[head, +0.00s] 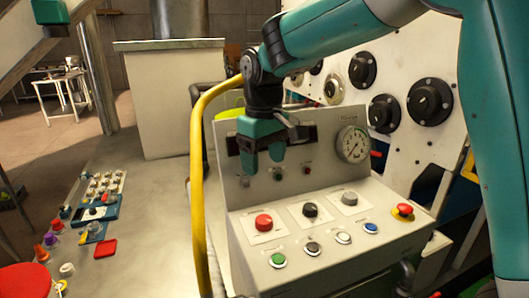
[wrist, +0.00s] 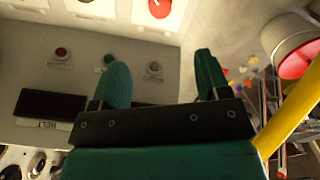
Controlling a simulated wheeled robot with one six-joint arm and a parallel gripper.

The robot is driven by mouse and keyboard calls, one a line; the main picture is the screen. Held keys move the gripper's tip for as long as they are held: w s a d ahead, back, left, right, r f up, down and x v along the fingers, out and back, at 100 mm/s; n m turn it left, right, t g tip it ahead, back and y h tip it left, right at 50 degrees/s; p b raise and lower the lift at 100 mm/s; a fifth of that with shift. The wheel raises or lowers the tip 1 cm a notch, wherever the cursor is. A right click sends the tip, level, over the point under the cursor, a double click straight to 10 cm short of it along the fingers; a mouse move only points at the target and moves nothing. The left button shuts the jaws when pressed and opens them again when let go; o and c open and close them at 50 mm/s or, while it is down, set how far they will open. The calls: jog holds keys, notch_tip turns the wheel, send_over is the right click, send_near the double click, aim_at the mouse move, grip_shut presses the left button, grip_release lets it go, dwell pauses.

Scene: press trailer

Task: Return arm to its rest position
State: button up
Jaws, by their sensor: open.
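My gripper (head: 262,158) is teal and black and hangs in front of the upright face of a grey control panel (head: 330,262). Its two fingers point down, apart, with nothing between them. In the wrist view my gripper (wrist: 165,85) also shows open and empty. The sloped desk below carries a red button (head: 264,222), a black button (head: 310,210) and a grey button (head: 350,198). A front row has green, black, white and blue buttons. A red emergency button (head: 403,210) sits at the right. The fingers appear apart from the buttons.
A yellow rail (head: 199,190) curves up close left of the panel and my gripper. A round gauge (head: 352,144) is on the panel's upright face. Black knobs (head: 430,100) stick out of the white wall at right. Small coloured parts lie on the grey surface at left.

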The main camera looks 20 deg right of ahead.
jog(key=shift+r, duration=1.1)
jog(key=s+a+f+n+y, duration=0.1)
jog(key=s+a+f+y, duration=0.1)
jog(key=s, duration=1)
jog(key=s+a+f+n+y, duration=0.1)
jog(key=s+a+y, duration=0.1)
jog(key=s, duration=1)
jog(key=shift+s+a+f, duration=0.15)
jog(key=shift+s+f, duration=0.1)
jog(key=shift+f, duration=0.15)
